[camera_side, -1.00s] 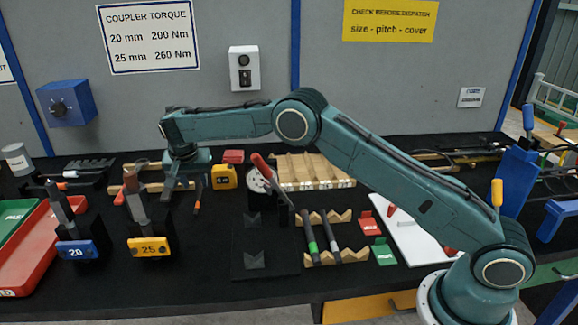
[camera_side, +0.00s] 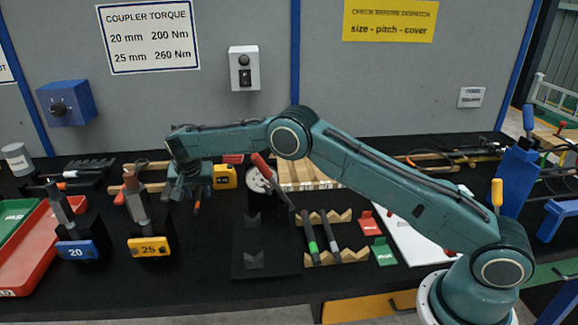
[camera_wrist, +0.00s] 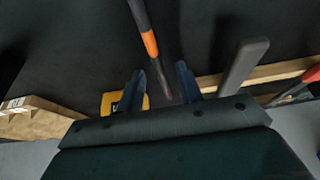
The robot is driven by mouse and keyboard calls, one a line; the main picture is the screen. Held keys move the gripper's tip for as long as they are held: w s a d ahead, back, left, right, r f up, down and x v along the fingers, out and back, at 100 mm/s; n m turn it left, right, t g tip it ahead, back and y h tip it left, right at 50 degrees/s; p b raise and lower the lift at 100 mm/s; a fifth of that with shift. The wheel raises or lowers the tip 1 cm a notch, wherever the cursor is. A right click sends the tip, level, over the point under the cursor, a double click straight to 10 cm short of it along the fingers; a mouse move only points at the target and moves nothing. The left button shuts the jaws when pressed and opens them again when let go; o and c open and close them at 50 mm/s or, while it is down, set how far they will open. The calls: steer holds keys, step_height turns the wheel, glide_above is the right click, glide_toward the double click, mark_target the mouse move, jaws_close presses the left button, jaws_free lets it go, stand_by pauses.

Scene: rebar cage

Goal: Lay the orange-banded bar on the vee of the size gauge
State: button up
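The orange-banded bar (camera_wrist: 150,43) is a dark bar that runs from the top of the wrist view to between my gripper's fingers. My gripper (camera_wrist: 160,88) is open, with one finger on each side of the bar and gaps visible. In the side view my gripper (camera_side: 190,194) is low over the table and mostly hides the bar. The size gauge appears to be the black stand with a dial (camera_side: 260,178), a red lever and a black plate (camera_side: 265,240) with dark vee blocks. Its vees look empty.
Right of the gauge, a wooden notched rack (camera_side: 337,256) holds a green-banded bar (camera_side: 311,236) and another dark bar (camera_side: 330,236). A yellow tape measure (camera_side: 224,177) is close to my gripper. Yellow "25" (camera_side: 149,247) and blue "20" (camera_side: 78,250) holders stand left.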

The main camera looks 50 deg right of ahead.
mark_target(199, 197)
jaws_close()
steer(key=shift+r, duration=0.1)
stand_by(0.3)
step_height(199, 197, up, 10)
stand_by(0.8)
steer(key=shift+d, duration=0.1)
stand_by(0.5)
